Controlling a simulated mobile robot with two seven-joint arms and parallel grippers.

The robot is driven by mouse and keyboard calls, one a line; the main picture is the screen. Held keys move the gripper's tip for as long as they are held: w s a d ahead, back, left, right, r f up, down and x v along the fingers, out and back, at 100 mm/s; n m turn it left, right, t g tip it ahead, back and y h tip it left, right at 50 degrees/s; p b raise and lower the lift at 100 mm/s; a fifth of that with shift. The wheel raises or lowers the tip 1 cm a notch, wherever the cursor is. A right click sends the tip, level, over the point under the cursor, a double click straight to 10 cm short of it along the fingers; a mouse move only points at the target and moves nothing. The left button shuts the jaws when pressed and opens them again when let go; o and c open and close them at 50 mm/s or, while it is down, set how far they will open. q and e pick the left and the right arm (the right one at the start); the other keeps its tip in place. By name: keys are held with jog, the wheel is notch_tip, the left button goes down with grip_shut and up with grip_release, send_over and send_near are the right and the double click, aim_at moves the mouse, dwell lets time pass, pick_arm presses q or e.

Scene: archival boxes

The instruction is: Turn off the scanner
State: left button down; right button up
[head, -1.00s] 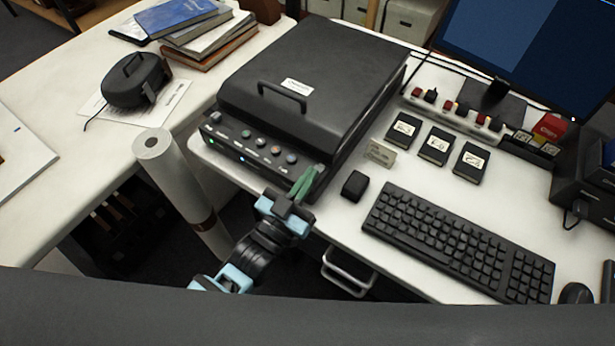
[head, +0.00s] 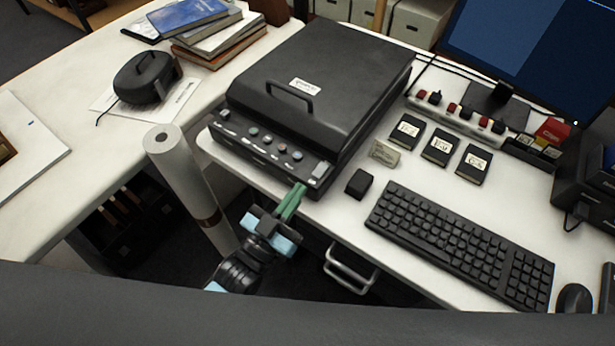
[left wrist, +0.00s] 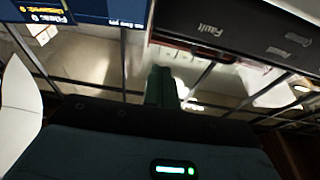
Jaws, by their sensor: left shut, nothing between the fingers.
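The scanner (head: 330,75) is a black box with a closed, handled lid, standing on the white desk. Its sloped front panel (head: 262,147) carries a row of small round buttons and a grey rocker switch (head: 320,171) at the right end. No lights show on the panel. My left gripper (head: 298,188) has green fingers, shut and empty, just in front of the panel's right end, seemingly apart from it. In the left wrist view the fingers (left wrist: 160,86) point at the scanner's front edge, with the label "Fault" (left wrist: 210,28) above. My right gripper is not in view.
A keyboard (head: 460,245), a small black block (head: 360,183) and several labelled black cases lie right of the scanner. A paper roll (head: 190,185) stands left of my arm. A metal handle (head: 350,270) sits below the desk edge. A monitor (head: 545,50) is at the back right.

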pick_arm(q)
jog(key=v, duration=0.4)
jog(key=shift+w+d+f+b, duration=0.1)
jog(key=shift+w+f+b, duration=0.05)
jog(key=shift+f+b, duration=0.2)
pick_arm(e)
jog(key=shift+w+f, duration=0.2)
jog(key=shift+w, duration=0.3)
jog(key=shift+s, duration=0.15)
